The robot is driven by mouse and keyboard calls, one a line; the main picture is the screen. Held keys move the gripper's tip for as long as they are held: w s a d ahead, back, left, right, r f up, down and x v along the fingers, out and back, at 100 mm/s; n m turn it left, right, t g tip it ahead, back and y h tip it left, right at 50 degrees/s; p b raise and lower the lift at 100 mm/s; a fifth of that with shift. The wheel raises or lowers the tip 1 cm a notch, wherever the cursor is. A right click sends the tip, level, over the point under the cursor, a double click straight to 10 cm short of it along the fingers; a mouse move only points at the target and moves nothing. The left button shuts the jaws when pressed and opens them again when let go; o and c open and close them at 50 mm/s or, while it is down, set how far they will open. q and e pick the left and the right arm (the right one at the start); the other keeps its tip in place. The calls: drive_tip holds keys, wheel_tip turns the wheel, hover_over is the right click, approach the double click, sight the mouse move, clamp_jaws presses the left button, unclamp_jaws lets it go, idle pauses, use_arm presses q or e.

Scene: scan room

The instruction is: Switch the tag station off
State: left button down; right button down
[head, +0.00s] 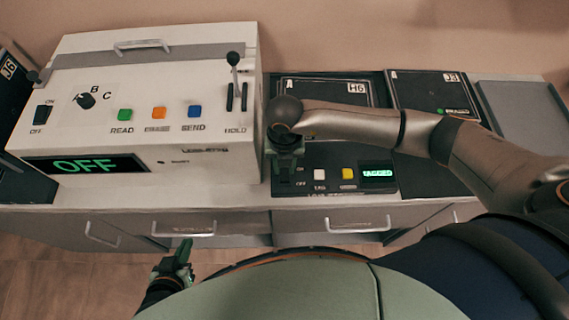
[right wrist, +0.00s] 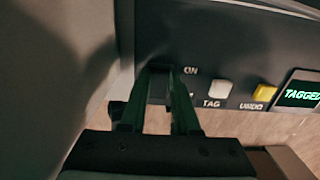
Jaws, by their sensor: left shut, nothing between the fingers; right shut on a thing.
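The tag station (head: 330,158) is a dark panel on the counter, right of the large white console. It has a white TAG button (head: 320,174), a yellow UNDO button (head: 348,174) and a lit display (head: 377,173) reading TAGGED in green. Its ON/OFF switch (right wrist: 159,86) shows between the fingers of my right gripper (right wrist: 157,78), which is shut on it; the switch's tilt is hard to tell. In the head view my right gripper (head: 285,165) covers the switch. My left gripper (head: 182,252) is shut and empty, low in front of the drawers.
Dark panels H6 (head: 330,90) and J3 (head: 432,95) lie behind. Drawer handles (head: 183,231) line the front.

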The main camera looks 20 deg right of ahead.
drive_tip(key=shift+s+t, duration=0.2)
drive_tip(key=shift+t, duration=0.4)
drive_tip(key=shift+s+a+t+h+b, duration=0.1)
drive_tip(key=shift+t+h+b, duration=0.2)
drive_tip(key=shift+t, duration=0.2)
drive_tip(key=shift+s+f+t+b, duration=0.1)
drive_tip(key=shift+s+t+b, duration=0.05)
drive_tip(key=shift+t+b, duration=0.4)
drive_tip(key=shift+r+t+h, duration=0.2)
drive_tip(key=shift+t+h, duration=0.1)
drive_tip(key=shift+t, duration=0.15)
drive_tip(key=c, duration=0.6)
unclamp_jaws()
drive_tip(key=shift+c, duration=0.2)
drive_tip(key=shift+s+a+r, duration=0.1)
drive_tip(key=shift+r, duration=0.05)
